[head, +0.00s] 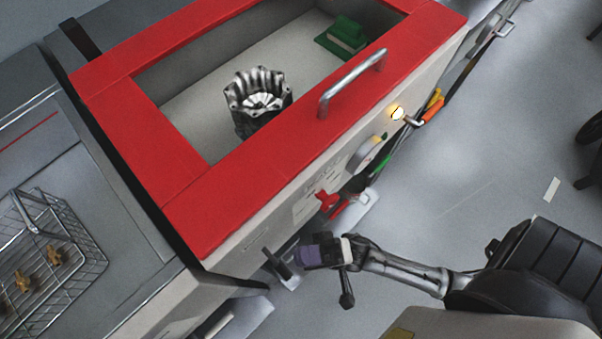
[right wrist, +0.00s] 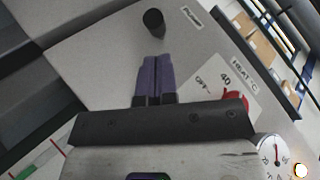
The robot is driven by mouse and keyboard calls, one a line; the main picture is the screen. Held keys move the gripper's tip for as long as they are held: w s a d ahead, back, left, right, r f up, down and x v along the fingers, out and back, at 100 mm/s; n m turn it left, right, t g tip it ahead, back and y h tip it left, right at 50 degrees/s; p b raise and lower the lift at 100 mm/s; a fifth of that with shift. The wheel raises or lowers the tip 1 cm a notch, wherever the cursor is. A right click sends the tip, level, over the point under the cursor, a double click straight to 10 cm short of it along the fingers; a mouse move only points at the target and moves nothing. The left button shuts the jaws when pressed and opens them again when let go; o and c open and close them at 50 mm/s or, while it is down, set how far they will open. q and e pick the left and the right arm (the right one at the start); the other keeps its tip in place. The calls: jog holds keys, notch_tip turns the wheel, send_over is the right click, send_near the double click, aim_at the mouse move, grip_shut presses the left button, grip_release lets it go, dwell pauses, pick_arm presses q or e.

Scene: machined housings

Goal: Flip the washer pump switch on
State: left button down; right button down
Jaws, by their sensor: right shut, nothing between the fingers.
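The washer (head: 212,224) has a red rim and a pale front panel. A black pump switch (right wrist: 153,22) sticks out of the panel beside a small label (right wrist: 191,16) that seems to read PUMP. In the head view a black lever (head: 276,264) low on the panel appears to be this switch. I cannot tell whether it is on or off. My right gripper (head: 307,254) is shut and empty, its purple fingers (right wrist: 155,62) pointing at the panel just short of the switch. No contact shows. My left gripper is not in view.
A red heat knob (head: 327,201) and a dial gauge (right wrist: 273,150) are on the panel, with a lit lamp (head: 397,113) farther along. A metal housing (head: 258,98) and green block (head: 342,37) are inside the washer. A wire basket (head: 45,250) stands left.

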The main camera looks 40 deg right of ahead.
jog(key=shift+s+a+r+t+b, duration=0.15)
jog(key=shift+s+a+r, duration=0.1)
jog(key=shift+a, duration=0.25)
jog(key=shift+s+a+r+t+b, duration=0.15)
jog(key=shift+s+a+r, duration=0.1)
jog(key=shift+a, duration=0.2)
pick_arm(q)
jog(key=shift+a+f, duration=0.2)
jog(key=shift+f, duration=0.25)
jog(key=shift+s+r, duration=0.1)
pick_arm(e)
jog(key=shift+r, duration=0.1)
